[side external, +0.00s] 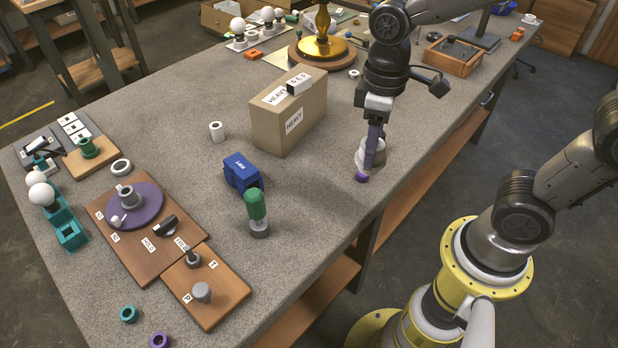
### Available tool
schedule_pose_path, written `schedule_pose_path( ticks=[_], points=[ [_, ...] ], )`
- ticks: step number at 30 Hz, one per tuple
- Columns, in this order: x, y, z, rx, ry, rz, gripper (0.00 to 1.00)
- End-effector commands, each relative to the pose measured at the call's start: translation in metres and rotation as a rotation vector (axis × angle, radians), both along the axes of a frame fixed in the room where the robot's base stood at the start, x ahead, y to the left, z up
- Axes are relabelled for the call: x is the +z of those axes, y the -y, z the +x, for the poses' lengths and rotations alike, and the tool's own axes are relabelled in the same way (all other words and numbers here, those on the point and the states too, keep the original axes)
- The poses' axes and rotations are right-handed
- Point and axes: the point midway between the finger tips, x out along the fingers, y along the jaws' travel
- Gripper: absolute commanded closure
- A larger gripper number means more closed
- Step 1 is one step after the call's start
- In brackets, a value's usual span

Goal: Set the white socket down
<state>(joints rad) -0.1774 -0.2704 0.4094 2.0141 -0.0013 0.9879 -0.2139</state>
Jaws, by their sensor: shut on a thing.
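My gripper (368,160) points down near the right edge of the grey table. It is shut on the white socket (379,157), a pale round piece partly hidden behind a purple finger. The socket is low, close to the tabletop; I cannot tell whether it touches it.
A cardboard box (290,112) marked HEAVY stands left of my gripper. A brown board with a purple disc (135,207) lies at left. The grey tabletop (330,200) around my gripper is clear.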

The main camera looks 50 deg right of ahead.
Motion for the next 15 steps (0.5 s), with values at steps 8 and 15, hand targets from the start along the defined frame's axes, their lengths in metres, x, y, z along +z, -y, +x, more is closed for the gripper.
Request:
schedule_pose_path(
  ticks=[8,15],
  points=[
    [-0.028,-0.011,0.058,0.0,-0.005,-0.001,1.0],
    [-0.063,-0.018,0.101,0.0,-0.006,-0.001,1.0]
  ],
)
